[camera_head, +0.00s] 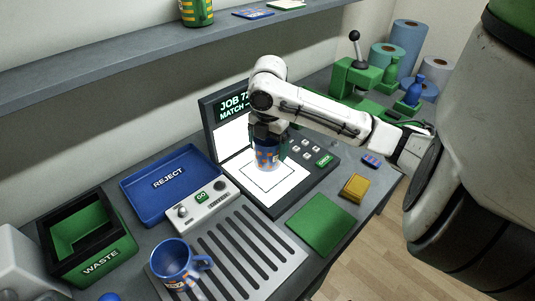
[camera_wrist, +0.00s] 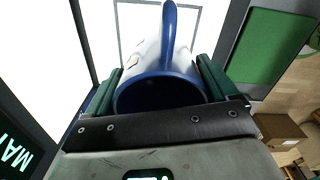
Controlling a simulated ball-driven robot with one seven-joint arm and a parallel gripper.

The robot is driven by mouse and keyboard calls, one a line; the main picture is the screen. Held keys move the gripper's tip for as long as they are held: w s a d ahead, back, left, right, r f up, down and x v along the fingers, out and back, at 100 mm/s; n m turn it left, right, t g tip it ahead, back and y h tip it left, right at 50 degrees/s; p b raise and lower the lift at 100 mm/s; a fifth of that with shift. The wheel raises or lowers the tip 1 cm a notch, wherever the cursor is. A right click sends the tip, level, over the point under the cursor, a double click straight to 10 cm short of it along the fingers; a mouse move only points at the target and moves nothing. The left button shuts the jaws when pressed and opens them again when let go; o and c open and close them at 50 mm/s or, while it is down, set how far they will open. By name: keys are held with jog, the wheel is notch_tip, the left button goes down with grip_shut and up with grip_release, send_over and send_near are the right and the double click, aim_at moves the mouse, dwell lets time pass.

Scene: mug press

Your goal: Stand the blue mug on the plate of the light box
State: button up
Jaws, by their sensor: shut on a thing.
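A blue mug with orange and white patches (camera_head: 268,155) is upright in my gripper (camera_head: 267,138), at the back of the light box's lit white plate (camera_head: 278,190). A black square outline marks the plate. I cannot tell whether the mug's base touches the plate. In the wrist view, the mug's blue rim (camera_wrist: 160,98) and handle lie between the green fingers of my gripper (camera_wrist: 160,85), shut on its sides. The light box (camera_head: 325,172) has an upright screen reading "JOB 72" and "MATCH", partly hidden by my arm.
A second blue patterned mug (camera_head: 172,254) stands on the slatted grille (camera_head: 245,262). The blue REJECT tray (camera_head: 135,190), green WASTE bin (camera_head: 122,250) and GO panel (camera_head: 215,213) are at left. A green mat (camera_head: 320,224) and yellow block (camera_head: 355,187) lie at right.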

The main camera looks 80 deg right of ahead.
jog(key=shift+w+d+f, duration=0.2)
jog(key=shift+d+f, duration=0.05)
jog(key=shift+f, duration=0.15)
jog(key=shift+d+f, duration=0.1)
jog(key=shift+f, duration=1.55)
jog(key=shift+f, duration=0.1)
jog(key=o, duration=1.1)
notch_tip(320, 180, up, 12)
